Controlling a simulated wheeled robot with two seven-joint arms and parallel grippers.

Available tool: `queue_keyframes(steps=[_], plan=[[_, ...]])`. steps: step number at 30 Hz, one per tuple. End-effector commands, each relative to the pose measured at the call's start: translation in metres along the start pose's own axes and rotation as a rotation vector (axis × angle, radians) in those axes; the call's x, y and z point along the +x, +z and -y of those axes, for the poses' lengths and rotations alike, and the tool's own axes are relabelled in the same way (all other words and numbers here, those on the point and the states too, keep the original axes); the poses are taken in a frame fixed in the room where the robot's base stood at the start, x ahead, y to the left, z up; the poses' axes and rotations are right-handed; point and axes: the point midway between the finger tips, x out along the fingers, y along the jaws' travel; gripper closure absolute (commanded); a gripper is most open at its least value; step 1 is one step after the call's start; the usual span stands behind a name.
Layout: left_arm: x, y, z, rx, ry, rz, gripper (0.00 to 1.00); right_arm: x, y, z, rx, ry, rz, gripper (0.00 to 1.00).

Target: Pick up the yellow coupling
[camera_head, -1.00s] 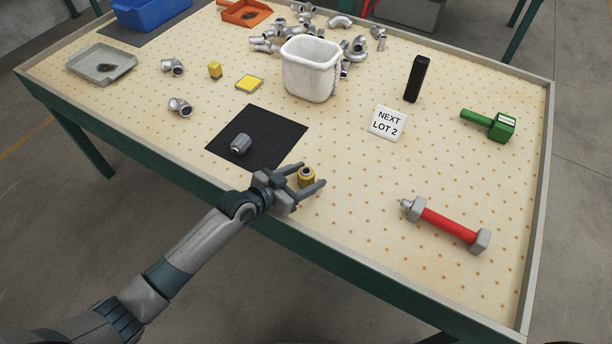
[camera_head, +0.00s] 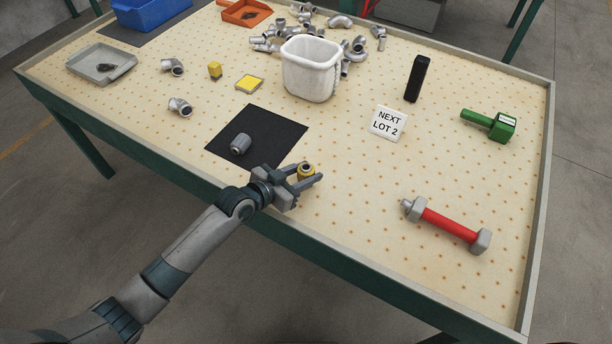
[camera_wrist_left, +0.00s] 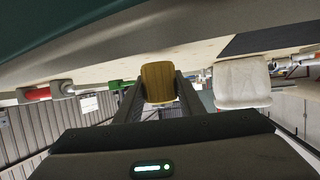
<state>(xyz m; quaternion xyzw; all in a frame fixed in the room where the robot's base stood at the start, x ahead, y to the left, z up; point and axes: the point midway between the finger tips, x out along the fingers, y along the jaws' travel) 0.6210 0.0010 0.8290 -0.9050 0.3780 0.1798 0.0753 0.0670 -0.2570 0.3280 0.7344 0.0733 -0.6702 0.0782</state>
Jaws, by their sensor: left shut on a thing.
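In the left wrist view the coupling (camera_wrist_left: 158,82) sits between the two fingertips (camera_wrist_left: 159,92). I cannot tell whether it still touches the table. My right gripper is not in view.
A grey coupling (camera_head: 240,144) lies on the black mat (camera_head: 270,122). A white bin (camera_head: 310,72) stands behind, with several metal elbows around it. A sign (camera_head: 387,122), a red-handled tool (camera_head: 446,224) and a green tool (camera_head: 490,124) are to the right.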

Motion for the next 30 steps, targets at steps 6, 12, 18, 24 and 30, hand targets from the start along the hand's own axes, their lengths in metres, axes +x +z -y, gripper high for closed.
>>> queue_keyframes(steps=[6, 12, 18, 24, 30], plan=[[-0.009, -0.029, -0.011, -0.001, 0.004, -0.005, 0.88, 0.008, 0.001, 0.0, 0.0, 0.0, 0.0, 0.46], [-0.009, -0.054, -0.049, -0.002, 0.003, -0.006, 0.88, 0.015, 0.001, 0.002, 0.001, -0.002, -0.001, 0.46], [-0.009, -0.077, -0.083, -0.001, 0.002, -0.004, 0.88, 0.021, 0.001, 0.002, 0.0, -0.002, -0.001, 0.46], [-0.009, -0.092, -0.106, 0.0, 0.002, -0.002, 0.88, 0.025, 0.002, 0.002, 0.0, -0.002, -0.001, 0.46], [-0.009, -0.098, -0.113, -0.001, 0.0, 0.0, 0.88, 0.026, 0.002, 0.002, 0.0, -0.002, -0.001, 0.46]])
